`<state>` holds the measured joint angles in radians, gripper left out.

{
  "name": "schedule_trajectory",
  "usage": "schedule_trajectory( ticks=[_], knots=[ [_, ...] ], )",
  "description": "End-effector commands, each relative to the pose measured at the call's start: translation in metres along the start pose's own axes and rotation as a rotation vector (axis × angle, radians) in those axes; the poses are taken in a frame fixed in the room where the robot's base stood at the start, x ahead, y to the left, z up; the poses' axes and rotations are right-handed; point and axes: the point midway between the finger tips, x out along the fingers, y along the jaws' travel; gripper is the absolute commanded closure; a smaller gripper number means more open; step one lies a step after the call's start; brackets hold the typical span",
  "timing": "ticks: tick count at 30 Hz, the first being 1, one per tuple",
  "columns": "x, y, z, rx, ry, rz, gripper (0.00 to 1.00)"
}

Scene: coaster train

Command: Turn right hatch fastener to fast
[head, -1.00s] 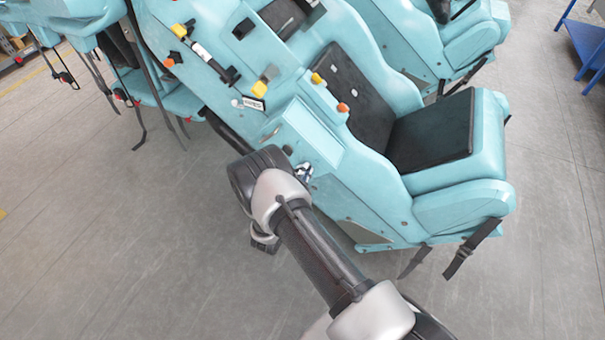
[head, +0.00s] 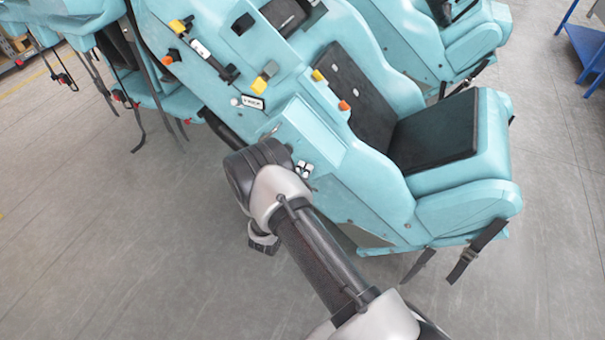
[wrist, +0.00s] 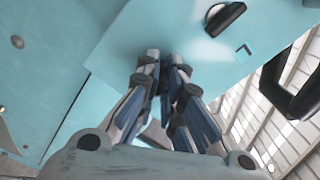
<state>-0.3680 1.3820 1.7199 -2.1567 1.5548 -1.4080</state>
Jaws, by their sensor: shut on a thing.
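My gripper (wrist: 163,62) reaches up to a pale teal panel (wrist: 125,40) in the wrist view. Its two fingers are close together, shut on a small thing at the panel. I take this to be the right hatch fastener, but the fingertips hide it, so its setting cannot be read.
Black seats (head: 435,130) and hanging straps (head: 470,255) are on the right of the car. Yellow, orange and black fittings (head: 258,85) line its upper side. A blue stand (head: 585,45) is far right. The grey floor (head: 120,240) is clear at left.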

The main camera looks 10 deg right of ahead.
Motion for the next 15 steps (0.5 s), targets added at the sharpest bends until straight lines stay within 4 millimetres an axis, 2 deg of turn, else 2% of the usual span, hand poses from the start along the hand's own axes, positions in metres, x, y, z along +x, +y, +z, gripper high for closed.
schedule_trajectory(
  ticks=[15],
  knots=[
    [0.0, -0.0017, 0.0003, 0.409, -0.002, -0.003, 1.0]
  ],
)
